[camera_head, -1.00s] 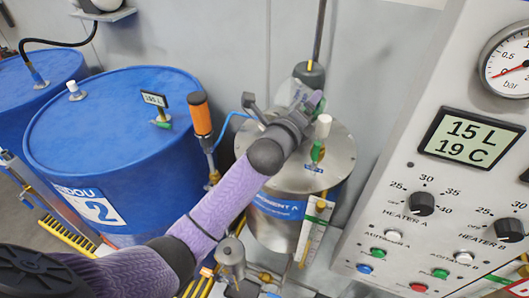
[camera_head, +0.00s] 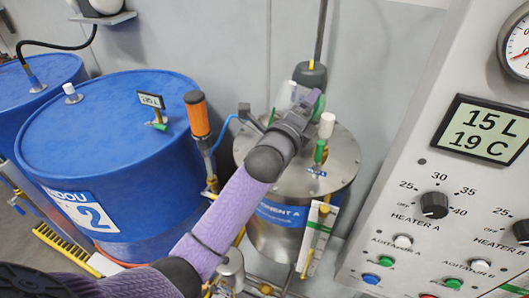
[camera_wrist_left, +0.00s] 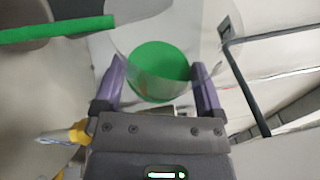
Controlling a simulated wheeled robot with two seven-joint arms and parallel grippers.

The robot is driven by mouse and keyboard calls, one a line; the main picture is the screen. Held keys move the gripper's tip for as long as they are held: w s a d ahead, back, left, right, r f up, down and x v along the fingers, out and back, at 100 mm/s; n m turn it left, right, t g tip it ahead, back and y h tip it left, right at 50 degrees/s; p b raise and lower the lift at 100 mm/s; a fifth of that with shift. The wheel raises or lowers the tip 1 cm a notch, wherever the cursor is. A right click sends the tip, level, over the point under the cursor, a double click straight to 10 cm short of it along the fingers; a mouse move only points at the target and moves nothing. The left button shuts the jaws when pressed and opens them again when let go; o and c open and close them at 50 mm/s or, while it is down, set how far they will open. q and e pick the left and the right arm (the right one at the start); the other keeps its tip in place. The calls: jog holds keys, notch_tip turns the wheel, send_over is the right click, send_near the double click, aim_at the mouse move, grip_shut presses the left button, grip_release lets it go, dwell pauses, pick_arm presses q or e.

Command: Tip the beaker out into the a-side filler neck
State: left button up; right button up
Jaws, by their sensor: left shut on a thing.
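My left gripper (camera_head: 303,103) is shut on a clear beaker (camera_head: 286,96) above the back of the steel component A tank (camera_head: 345,168). In the left wrist view, the purple fingers (camera_wrist_left: 160,90) sit on either side of the beaker (camera_wrist_left: 128,38), which shows a green disc (camera_wrist_left: 162,70) inside, either liquid or base. I cannot tell how far it tilts. A white-capped fitting with a green part (camera_head: 326,126) stands on the lid just right of the gripper. The arm hides part of the lid, and I cannot make out the filler neck for certain. My right gripper is not in view.
A blue drum (camera_head: 100,120) with a small display (camera_head: 150,99) stands left. An orange-handled tool or valve (camera_head: 197,115) rises between drum and tank. A dark cylinder on a rod (camera_head: 311,74) stands behind the gripper. The control panel (camera_head: 420,165) bounds the right side.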

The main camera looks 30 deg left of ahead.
pick_arm(q)
jog(key=shift+s+a+f+n+t+b, duration=0.1)
jog(key=shift+a+f+n+t+b, duration=0.15)
jog(key=shift+f+n+b, duration=0.2)
jog(key=shift+s+a+f+n+t+b, duration=0.15)
jog(key=shift+a+f+n+b, duration=0.2)
jog(key=shift+f+b, duration=0.2)
dwell(0.7)
jog(key=shift+a+r+n+t+y, duration=0.15)
jog(key=shift+r+n+t+y, duration=0.2)
jog(key=shift+n, duration=0.4)
jog(key=shift+a+r+n+t+y, duration=0.15)
jog(key=shift+r+n, duration=0.3)
jog(key=shift+n, duration=0.3)
dwell(0.5)
